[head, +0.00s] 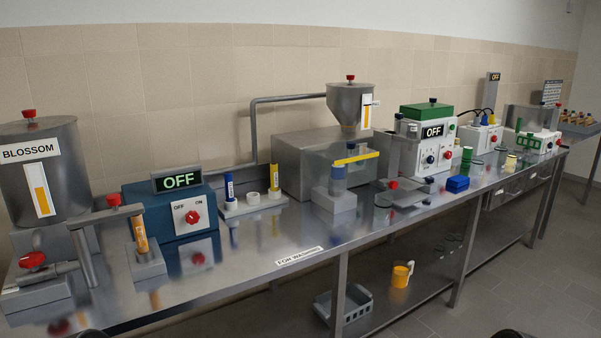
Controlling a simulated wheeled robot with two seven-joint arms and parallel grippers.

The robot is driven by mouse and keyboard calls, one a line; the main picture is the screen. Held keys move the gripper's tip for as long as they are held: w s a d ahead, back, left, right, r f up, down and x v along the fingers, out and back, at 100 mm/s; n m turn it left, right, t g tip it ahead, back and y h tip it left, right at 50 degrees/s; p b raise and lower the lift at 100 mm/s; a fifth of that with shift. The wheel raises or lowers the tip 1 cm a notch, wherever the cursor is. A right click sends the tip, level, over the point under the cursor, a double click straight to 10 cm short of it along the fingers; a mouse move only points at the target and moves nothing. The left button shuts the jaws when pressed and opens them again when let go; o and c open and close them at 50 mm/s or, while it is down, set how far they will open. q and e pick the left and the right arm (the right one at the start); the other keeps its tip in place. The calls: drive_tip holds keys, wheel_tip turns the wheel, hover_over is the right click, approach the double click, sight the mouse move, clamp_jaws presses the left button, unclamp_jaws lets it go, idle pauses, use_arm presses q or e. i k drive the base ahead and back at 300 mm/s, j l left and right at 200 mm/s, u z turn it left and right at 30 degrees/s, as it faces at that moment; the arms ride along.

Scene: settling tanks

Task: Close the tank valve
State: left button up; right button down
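A grey metal tank (45,175) labelled BLOSSOM stands at the far left of the steel bench, with a red knob on its lid and a yellow level strip on its front. Below it, a red valve handle (32,260) sits on a grey metal pipe fitting. A grey pipe with a red knob (113,200) runs from the tank to above an orange-filled tube (140,233) in a grey block. I cannot tell from this view whether the valve is open or shut. Neither gripper shows; only small dark shapes, probably parts of my arms, show at the bottom edge.
A blue box (170,210) with an OFF display and a red knob stands right of the tube. A hopper (350,106), a white OFF machine (428,150) and other devices line the long bench (250,255).

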sight(32, 259)
drive_tip(key=u, duration=1.5)
drive_tip(key=z, duration=0.4)
drive_tip(key=i+j+z, duration=0.15)
drive_tip(key=j+z, duration=0.35)
drive_tip(key=j, duration=0.15)
drive_tip(key=j+z, duration=0.5)
drive_tip(key=j, duration=0.15)
drive_tip(key=j+z, duration=0.1)
drive_tip(key=j, duration=0.85)
drive_tip(key=k+j, duration=0.1)
drive_tip(key=j, duration=0.8)
drive_tip(key=z, duration=0.05)
